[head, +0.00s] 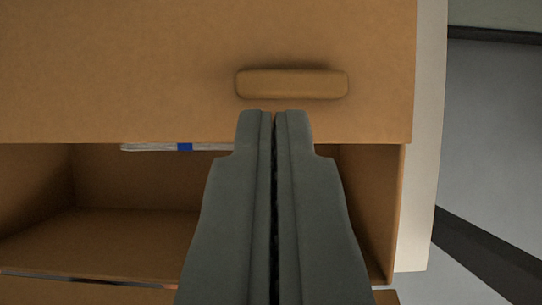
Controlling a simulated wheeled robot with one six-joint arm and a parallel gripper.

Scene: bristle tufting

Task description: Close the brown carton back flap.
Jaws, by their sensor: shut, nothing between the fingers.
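The brown carton (390,215) fills the left and middle of the head view, with part of its inside showing dark below a broad brown flap (130,70). The flap spans the top of the view and carries a raised brown bar (292,84). My gripper (274,113) is shut and empty. Its fingertips are in front of the flap, just below the bar; I cannot tell whether they touch it. The gripper hides the middle of the opening.
Inside the carton, a pale bundle with a blue band (185,147) shows under the flap's edge. A pale board or surface edge (427,150) runs along the carton's right side. Grey floor (500,130) with dark bars lies further right.

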